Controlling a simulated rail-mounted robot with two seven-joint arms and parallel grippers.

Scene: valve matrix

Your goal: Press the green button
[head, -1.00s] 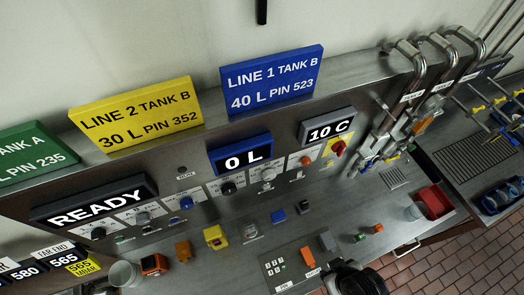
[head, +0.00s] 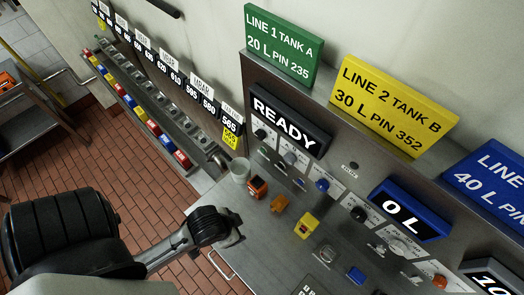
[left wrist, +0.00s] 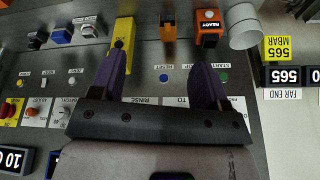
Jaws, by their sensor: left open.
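The green button (left wrist: 224,77), under an upside-down START label, shows in the left wrist view on the steel panel, just right of my right-hand finger. In the head view a small green button (head: 263,152) sits low on the panel below the READY display. My left gripper (left wrist: 160,75) is open and empty, with its two purple fingers spread over the panel. In the head view my left gripper (head: 238,238) is at the near edge of the counter, apart from the button. My right gripper is not in view.
A clear cup (head: 240,170), an orange timer (head: 258,187), an orange block (head: 280,204) and a yellow block (head: 307,225) stand on the counter before the panel. A blue button (left wrist: 163,77) sits between my fingers in the left wrist view.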

